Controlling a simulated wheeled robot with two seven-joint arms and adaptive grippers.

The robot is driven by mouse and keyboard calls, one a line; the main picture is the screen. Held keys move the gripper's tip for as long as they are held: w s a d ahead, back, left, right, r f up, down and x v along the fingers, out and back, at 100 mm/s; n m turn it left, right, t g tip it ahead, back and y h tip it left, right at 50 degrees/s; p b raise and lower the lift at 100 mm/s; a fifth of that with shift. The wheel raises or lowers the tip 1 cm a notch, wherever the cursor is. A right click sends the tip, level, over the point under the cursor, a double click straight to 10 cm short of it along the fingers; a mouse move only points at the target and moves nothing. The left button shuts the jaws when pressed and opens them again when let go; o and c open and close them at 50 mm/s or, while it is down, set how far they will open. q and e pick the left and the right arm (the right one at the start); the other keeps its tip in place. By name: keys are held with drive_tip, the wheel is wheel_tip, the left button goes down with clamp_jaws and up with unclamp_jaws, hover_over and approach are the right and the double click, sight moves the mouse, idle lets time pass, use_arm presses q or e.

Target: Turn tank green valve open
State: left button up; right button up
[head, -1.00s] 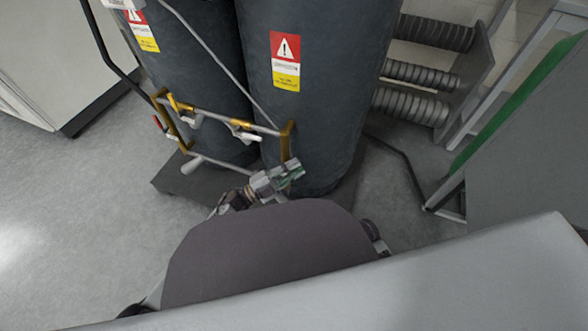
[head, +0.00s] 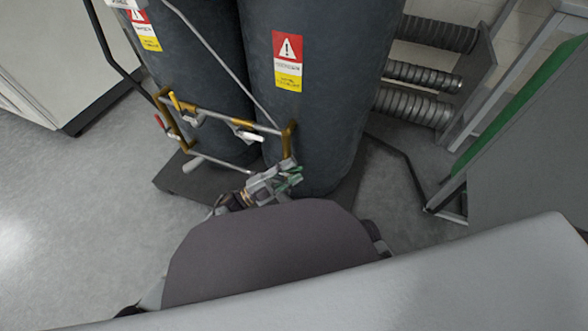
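The green valve handle (head: 294,171) shows in small green patches at the lower right corner of the pipe frame, in front of the right dark tank (head: 310,120). My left gripper (head: 273,184) is at this handle, with its metal fingers beside and partly over it. I cannot tell whether the fingers are shut on the handle or only near it. The valve body and much of the handle are hidden by the gripper. My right gripper is not in view.
The pipe frame (head: 211,110) carries a yellow handle (head: 175,101) and a red handle (head: 159,122) at its left. A second dark tank (head: 198,70) stands behind it. Ribbed hoses (head: 415,105) are at the right. Grey floor (head: 80,210) is clear at the left.

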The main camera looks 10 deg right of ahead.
use_arm(q)
drive_tip(key=v, duration=1)
drive_tip(key=shift+a+f, duration=0.1)
drive_tip(key=shift+a, duration=0.05)
